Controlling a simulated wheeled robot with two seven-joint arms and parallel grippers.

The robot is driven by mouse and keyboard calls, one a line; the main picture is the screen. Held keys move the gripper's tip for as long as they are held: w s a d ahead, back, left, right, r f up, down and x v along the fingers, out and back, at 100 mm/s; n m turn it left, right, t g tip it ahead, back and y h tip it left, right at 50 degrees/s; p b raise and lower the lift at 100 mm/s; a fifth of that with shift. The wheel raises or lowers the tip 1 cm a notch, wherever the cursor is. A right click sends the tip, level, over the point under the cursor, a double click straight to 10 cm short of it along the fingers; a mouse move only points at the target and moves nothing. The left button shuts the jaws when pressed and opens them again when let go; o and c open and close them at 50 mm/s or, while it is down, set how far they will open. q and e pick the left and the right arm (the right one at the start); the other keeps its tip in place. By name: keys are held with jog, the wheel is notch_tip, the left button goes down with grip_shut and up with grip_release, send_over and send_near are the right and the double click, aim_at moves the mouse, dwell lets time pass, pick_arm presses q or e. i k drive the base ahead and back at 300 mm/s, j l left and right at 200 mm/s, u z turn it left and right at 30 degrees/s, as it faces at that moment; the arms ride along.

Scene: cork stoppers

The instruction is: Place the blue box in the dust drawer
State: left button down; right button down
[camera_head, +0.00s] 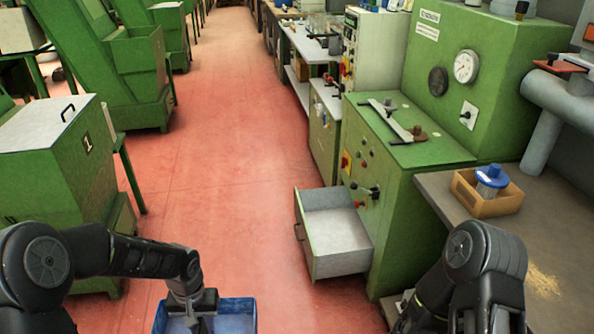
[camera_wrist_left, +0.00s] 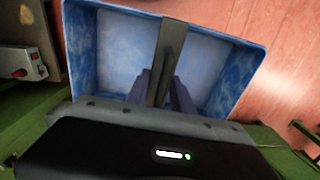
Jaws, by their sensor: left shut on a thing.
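The blue box (camera_head: 238,305) is at the bottom of the head view, cut off by the lower edge. My left gripper (camera_head: 190,316) reaches into it from above and is shut on it. In the left wrist view the open, empty box (camera_wrist_left: 110,62) has a pale interior, and the gripper fingers (camera_wrist_left: 162,90) are closed on a dark strip across it. The dust drawer (camera_head: 337,237) is pulled out of the green machine, to the right of the box, with a grey empty interior. My right arm shows at the lower right, but its gripper is out of view.
The green machine (camera_head: 395,180) with knobs stands behind the drawer. A workbench (camera_head: 455,203) at right bears a wooden tray (camera_head: 502,207) with a blue-lidded jar (camera_head: 490,178). A green cabinet (camera_head: 75,160) stands at left. The red floor (camera_head: 220,160) between is clear.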

aim_at(329, 244)
jog(key=i+j+z, duration=0.75)
jog(key=z, duration=0.15)
jog(key=i+j+z, duration=0.15)
jog(key=j+z, duration=0.15)
jog(key=j, duration=0.15)
jog(key=i+j+z, duration=0.15)
jog(key=j+z, duration=0.45)
jog(key=j, duration=0.2)
jog(key=i+j+z, duration=0.1)
jog(key=j+z, duration=0.2)
jog(key=j, duration=0.2)
jog(key=j+z, duration=0.15)
jog(key=j, duration=0.25)
jog(key=k+j+z, duration=0.2)
jog(key=j, duration=0.15)
jog(key=j+z, duration=0.15)
jog(key=j, duration=0.25)
